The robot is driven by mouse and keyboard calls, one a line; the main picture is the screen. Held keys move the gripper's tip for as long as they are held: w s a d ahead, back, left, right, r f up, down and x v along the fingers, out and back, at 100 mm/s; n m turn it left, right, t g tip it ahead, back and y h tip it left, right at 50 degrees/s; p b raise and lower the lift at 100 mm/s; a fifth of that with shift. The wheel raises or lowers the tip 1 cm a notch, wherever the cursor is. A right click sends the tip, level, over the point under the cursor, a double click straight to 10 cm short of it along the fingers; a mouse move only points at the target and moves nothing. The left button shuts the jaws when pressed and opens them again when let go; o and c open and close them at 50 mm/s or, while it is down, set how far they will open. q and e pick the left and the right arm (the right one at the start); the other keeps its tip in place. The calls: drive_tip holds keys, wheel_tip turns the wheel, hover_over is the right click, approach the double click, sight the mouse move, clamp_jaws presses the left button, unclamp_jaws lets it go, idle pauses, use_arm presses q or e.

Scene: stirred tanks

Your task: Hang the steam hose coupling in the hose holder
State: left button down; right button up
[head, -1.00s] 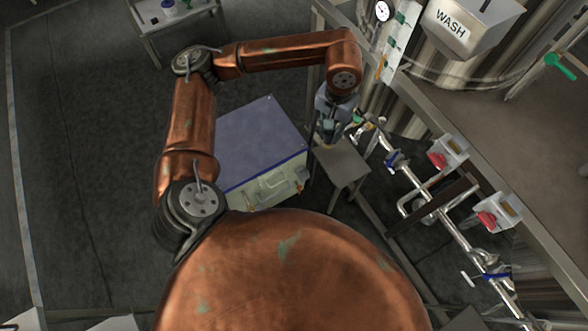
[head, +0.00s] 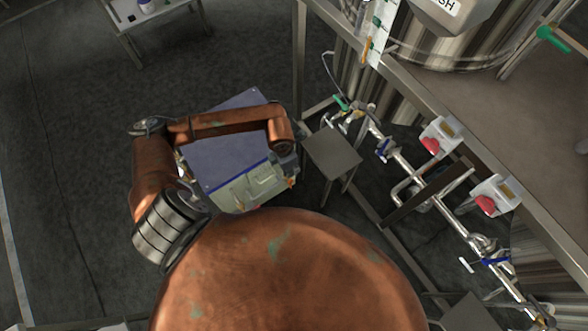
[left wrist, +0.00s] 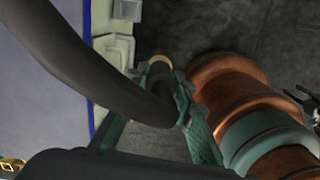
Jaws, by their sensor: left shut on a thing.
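My left gripper (left wrist: 166,78) shows its green fingers in the left wrist view, shut around the steam hose coupling (left wrist: 160,63), of which a brass-coloured ring shows. A thick black hose (left wrist: 65,55) runs across that view from upper left to the fingers. Much of the coupling is hidden by the hose and fingers. In the head view my left forearm is folded over the blue-topped box, with the wrist at its right front edge; the fingers are hidden there. I cannot make out the hose holder for certain. My right gripper is in neither view.
The blue-topped box (head: 222,165) stands left of a small grey stand (head: 333,152). Steel piping with valves (head: 400,178) runs along the bench (head: 490,110) on the right. Two red-and-white boxes (head: 440,137) are mounted at its edge. Open floor lies left.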

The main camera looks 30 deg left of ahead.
use_arm(q)
wheel_tip(320, 180, down, 5)
drive_tip(key=s+a+n, duration=0.1)
drive_tip(key=s+n, duration=0.2)
drive_tip(key=n, duration=0.2)
drive_tip(key=shift+n, duration=0.4)
drive_tip(key=shift+w+a+f+b, duration=0.6)
drive_tip(key=shift+w+f+b, duration=0.4)
drive_tip(key=shift+w+f, duration=1.25)
drive_tip(key=shift+w+a+f+b, duration=0.6)
drive_tip(key=shift+w+f+b, duration=0.45)
drive_tip(key=shift+w+f, duration=1.15)
drive_tip(key=shift+w+a+f+b, duration=0.6)
drive_tip(key=shift+w+f+b, duration=0.4)
drive_tip(key=shift+w+f, duration=1.25)
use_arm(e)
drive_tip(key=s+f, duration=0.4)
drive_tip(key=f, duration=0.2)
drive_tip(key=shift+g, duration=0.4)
use_arm(q)
drive_tip(key=shift+w+r, duration=0.15)
drive_tip(key=shift+w, duration=0.05)
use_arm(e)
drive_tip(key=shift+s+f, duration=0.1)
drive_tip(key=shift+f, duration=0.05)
use_arm(q)
drive_tip(key=c, duration=2)
unclamp_jaws()
drive_tip(key=shift+o, duration=0.2)
